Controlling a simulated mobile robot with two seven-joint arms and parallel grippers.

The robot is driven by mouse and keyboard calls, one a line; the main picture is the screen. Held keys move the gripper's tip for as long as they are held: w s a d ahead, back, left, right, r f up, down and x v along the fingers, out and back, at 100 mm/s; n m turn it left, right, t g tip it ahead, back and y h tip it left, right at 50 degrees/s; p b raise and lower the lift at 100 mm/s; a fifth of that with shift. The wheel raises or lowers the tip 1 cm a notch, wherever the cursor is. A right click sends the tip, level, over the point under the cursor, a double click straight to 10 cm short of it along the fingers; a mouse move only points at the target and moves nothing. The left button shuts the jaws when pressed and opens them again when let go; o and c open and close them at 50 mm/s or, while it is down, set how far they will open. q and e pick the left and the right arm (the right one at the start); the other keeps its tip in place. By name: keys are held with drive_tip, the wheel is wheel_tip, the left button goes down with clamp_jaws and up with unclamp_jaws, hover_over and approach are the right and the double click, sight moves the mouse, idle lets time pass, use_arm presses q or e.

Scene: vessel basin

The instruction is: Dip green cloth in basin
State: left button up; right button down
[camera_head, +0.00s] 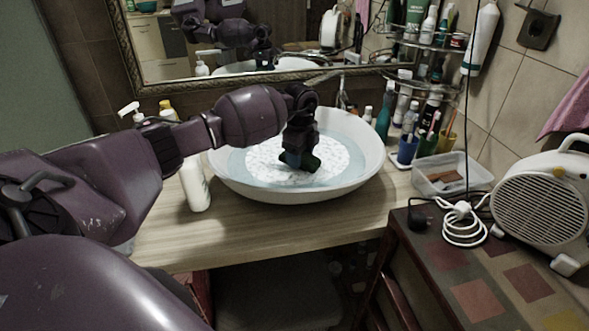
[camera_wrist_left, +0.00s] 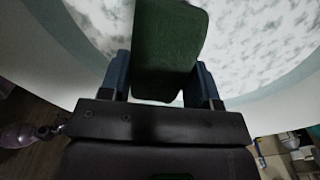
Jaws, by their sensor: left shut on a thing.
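The green cloth (camera_wrist_left: 168,45) is between the two fingers of my left gripper (camera_wrist_left: 160,85) in the left wrist view. In the head view, my left gripper (camera_head: 300,152) points down over the middle of the white basin (camera_head: 235,185), shut on the cloth (camera_head: 304,163), which shows as a small dark green patch. The basin holds water with white foam (camera_head: 335,160) on it. The cloth's lower end is over the foam; whether it touches the water I cannot tell.
A white bottle (camera_head: 195,184) stands left of the basin on the wooden counter (camera_head: 270,222). A mirror (camera_head: 165,62) hangs behind.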

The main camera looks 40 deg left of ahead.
use_arm(q)
drive_tip(key=shift+r+p, duration=1.9)
drive_tip(key=shift+r, duration=1)
drive_tip(key=shift+r+p, duration=0.35)
drive_tip(key=shift+r, duration=0.05)
drive_tip(key=shift+r, duration=0.15)
drive_tip(key=shift+r+p, duration=1.15)
drive_tip(key=shift+r, duration=0.2)
